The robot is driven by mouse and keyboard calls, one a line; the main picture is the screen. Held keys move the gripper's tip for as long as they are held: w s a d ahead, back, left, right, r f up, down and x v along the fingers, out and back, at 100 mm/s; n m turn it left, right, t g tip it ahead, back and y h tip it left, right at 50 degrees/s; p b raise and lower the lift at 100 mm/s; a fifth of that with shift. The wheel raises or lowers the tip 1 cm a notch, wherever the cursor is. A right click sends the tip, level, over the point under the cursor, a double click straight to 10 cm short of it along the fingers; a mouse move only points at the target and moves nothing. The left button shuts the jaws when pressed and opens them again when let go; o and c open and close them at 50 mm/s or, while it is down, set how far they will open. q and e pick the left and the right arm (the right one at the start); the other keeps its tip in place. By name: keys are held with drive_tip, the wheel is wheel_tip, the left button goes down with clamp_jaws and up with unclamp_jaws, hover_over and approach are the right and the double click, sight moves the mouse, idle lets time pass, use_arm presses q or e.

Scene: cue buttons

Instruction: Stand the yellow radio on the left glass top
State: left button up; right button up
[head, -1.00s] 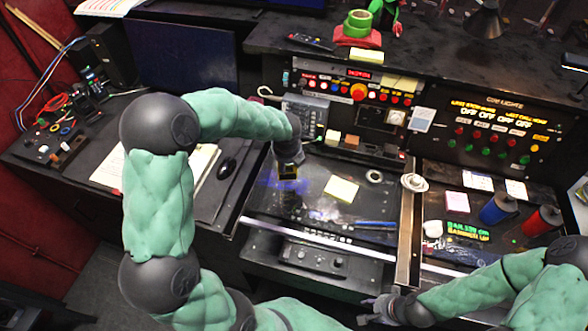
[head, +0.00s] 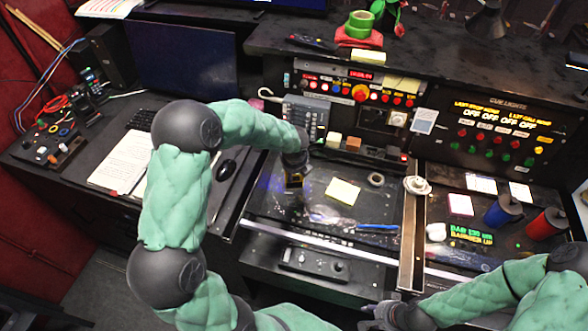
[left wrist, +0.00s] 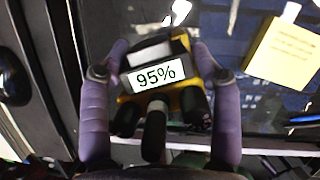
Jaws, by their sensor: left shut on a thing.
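The yellow radio (head: 294,181), yellow and black with a white "95%" label, is between the fingers of my left gripper (left wrist: 158,78). The left gripper is shut on it. In the head view the radio is over the left part of the left glass top (head: 312,208), a dark glossy panel. I cannot tell whether its base touches the glass. In the left wrist view the radio (left wrist: 155,72) has several dark knobs or stubs toward the camera. My right gripper (head: 366,316) is empty at the bottom, in front of the console, its fingers apart.
A yellow note pad (head: 343,191), a tape roll (head: 376,179) and a blue pen (head: 377,227) lie on the left glass top. A raised divider (head: 412,235) bounds it on the right. Blue (head: 503,210) and red (head: 546,223) cylinders stand beyond. An open book (head: 125,160) lies left.

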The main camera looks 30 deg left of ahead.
use_arm(q)
drive_tip(key=o, duration=1.7)
drive_tip(key=p+v, duration=0.3)
drive_tip(key=v, duration=0.9)
drive_tip(key=shift+s, duration=0.1)
